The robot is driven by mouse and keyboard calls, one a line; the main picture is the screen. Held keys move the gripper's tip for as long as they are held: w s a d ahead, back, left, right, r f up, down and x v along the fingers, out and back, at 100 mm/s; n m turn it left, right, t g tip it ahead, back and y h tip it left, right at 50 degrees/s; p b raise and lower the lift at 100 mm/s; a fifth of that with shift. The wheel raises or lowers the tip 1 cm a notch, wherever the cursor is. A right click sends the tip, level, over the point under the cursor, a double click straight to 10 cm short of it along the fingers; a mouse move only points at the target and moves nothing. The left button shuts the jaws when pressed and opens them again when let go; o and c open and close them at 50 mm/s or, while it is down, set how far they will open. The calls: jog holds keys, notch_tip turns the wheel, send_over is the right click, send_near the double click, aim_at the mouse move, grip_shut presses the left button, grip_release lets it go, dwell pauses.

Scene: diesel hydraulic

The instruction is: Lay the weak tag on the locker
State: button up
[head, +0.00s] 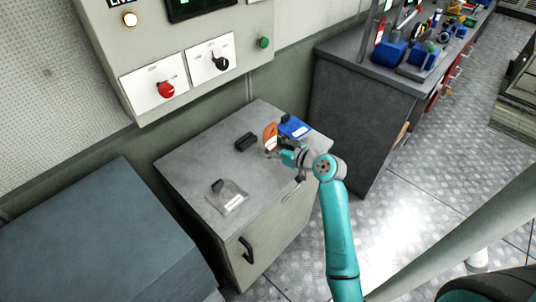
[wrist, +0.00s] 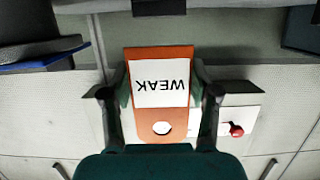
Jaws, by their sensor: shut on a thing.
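The weak tag is an orange plate with a white label reading WEAK and a round hole; in the wrist view the tag (wrist: 175,123) is upside down between my fingers. My gripper (wrist: 160,95) is shut on its sides. In the head view the orange tag (head: 270,134) shows small at my gripper (head: 277,148), over the back right part of the locker top. The locker (head: 190,160) is a low grey cabinet with a dark handle on its front. I cannot tell whether the tag touches the top.
On the locker are a black block (head: 245,141), a blue piece (head: 294,127) with a dark knob, and a clear piece (head: 227,198) with a label. A control panel (head: 185,50) with a red knob hangs behind. A cluttered bench (head: 350,85) stands right. The locker's middle is clear.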

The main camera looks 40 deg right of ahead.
aim_at(272, 162)
jog(key=shift+f, duration=2.5)
jog(key=shift+f, duration=0.1)
jog(key=o, duration=1.1)
jog(key=shift+s, duration=0.2)
jog(key=v, duration=1.1)
jog(key=shift+s, duration=0.3)
